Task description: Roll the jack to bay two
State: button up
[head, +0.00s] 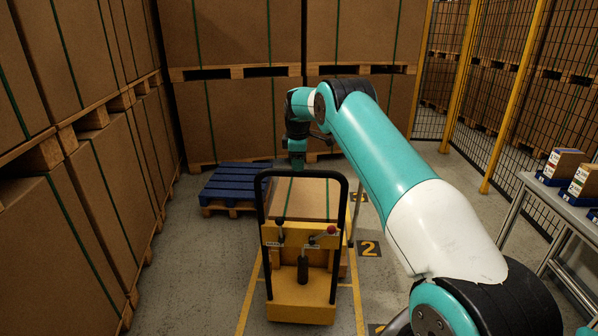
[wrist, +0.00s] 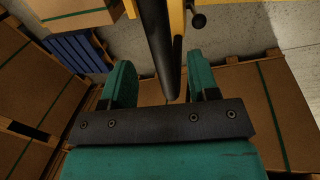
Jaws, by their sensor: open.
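The jack (head: 288,303) is yellow with a black push handle (head: 342,200), and it faces me between yellow floor lines. A strapped cardboard box (head: 312,190) sits on it. A black floor plate with a yellow 2 (head: 369,249) lies just right of the jack. My gripper (head: 297,164) is above the top bar of the handle. In the wrist view my gripper (wrist: 163,82) is open. The black handle bar (wrist: 163,45) runs between its two fingers, nearer the right one, and is not gripped. How deep the bar sits is hard to tell.
A blue pallet (head: 232,186) lies behind and left of the jack. Stacked cartons (head: 70,210) wall the left and back. A yellow-posted mesh fence (head: 510,100) and a metal table (head: 560,208) with small boxes stand at right. Grey floor is open left of the jack.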

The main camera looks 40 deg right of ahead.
notch_tip(320, 180, up, 13)
jog(key=s+a, duration=0.1)
jog(key=shift+s+a+f, duration=0.2)
jog(key=shift+s+a, duration=0.2)
jog(key=s+a+r+y, duration=0.15)
jog(key=s+a, duration=0.25)
jog(key=a, duration=0.4)
jog(key=s+a+r, duration=0.2)
jog(key=s+a, duration=0.2)
jog(key=a, duration=0.4)
jog(key=s+a+r+y, duration=0.15)
jog(key=s+a, duration=0.25)
jog(key=a, duration=0.4)
jog(key=s+a+f+y, duration=0.1)
jog(key=s+a, duration=0.4)
jog(key=s, duration=0.5)
jog(key=s+a+f+m+g+y, duration=0.1)
jog(key=s+a, duration=0.4)
jog(key=s, duration=0.5)
jog(key=s+a+f+m, duration=0.1)
jog(key=s+a, duration=0.4)
jog(key=s, duration=0.5)
jog(key=shift+f+g+y, duration=0.3)
jog(key=shift+f+y, duration=0.1)
jog(key=shift+f, duration=0.05)
